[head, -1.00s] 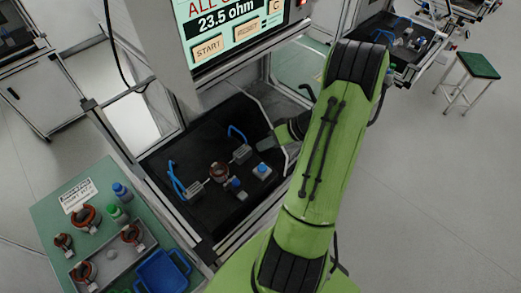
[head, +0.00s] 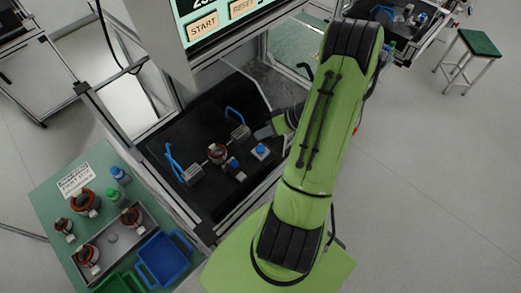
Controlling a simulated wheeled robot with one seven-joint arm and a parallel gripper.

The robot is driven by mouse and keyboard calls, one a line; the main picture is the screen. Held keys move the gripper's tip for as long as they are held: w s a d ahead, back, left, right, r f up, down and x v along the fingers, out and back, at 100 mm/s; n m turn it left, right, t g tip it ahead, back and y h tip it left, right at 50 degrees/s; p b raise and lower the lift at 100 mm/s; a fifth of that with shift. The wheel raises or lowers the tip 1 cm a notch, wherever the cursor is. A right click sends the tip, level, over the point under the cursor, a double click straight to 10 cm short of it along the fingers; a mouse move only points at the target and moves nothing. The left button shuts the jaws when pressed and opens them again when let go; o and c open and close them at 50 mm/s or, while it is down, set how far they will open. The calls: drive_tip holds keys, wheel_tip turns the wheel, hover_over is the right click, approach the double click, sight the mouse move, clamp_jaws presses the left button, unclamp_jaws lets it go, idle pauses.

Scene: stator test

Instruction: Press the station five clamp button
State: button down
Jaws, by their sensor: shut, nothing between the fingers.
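A small grey box with a blue button on top (head: 260,151) sits at the right of the black station floor (head: 215,200). No label on it is readable, so I cannot tell for certain that it is the clamp button. My gripper (head: 264,132) is shut and empty, just behind the box in the picture and apart from it. Its fingers are small and partly hidden by my green arm. A copper-coloured stator (head: 217,153) sits between two grey clamps with blue handles, the left clamp (head: 192,174) and the right clamp (head: 240,132). Another small blue-topped part (head: 233,163) stands beside the stator.
The station's metal frame (head: 150,180) and the screen (head: 225,20) with START and RESET bound the space. A green side table (head: 48,200) at left holds several stators, bottles, a metal tray and a blue bin (head: 163,258). A stool (head: 470,60) stands far right.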

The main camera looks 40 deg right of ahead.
sight(263, 148)
wheel_tip(263, 148, down, 4)
drive_tip(key=b, duration=0.3)
drive_tip(key=shift+f, duration=0.1)
idle(1.7)
drive_tip(key=shift+f+b, duration=0.35)
drive_tip(key=shift+b, duration=0.15)
drive_tip(key=shift+s, duration=0.15)
drive_tip(key=shift+s+a+f+b, duration=0.25)
drive_tip(key=shift+a+f+b, duration=0.1)
drive_tip(key=shift+f+b, duration=0.4)
idle(0.5)
drive_tip(key=shift+r, duration=0.15)
idle(0.3)
drive_tip(key=shift+w+d+r+p, duration=0.2)
drive_tip(key=shift+w+r+p, duration=0.25)
drive_tip(key=shift+r, duration=0.3)
